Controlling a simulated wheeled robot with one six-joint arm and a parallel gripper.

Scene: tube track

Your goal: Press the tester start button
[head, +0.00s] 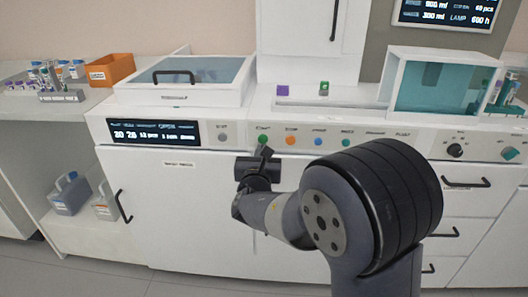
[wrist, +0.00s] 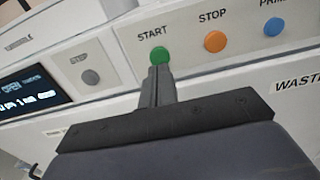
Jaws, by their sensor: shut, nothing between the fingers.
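The green start button (wrist: 160,55) sits on the white tester's front panel, under the label START in the wrist view. It also shows in the head view (head: 263,140). My gripper (wrist: 160,70) is shut and empty, with its fingertips just below the green button and overlapping its lower edge in the picture. In the head view my gripper (head: 266,151) points up at the panel just under the button. I cannot tell whether the fingertips touch it.
An orange stop button (wrist: 215,41) and a blue button (wrist: 273,26) lie to the right of the green one. A grey button (wrist: 91,77) and a display (wrist: 34,94) lie to the left. Cabinet doors (head: 180,215) with handles fill the front below.

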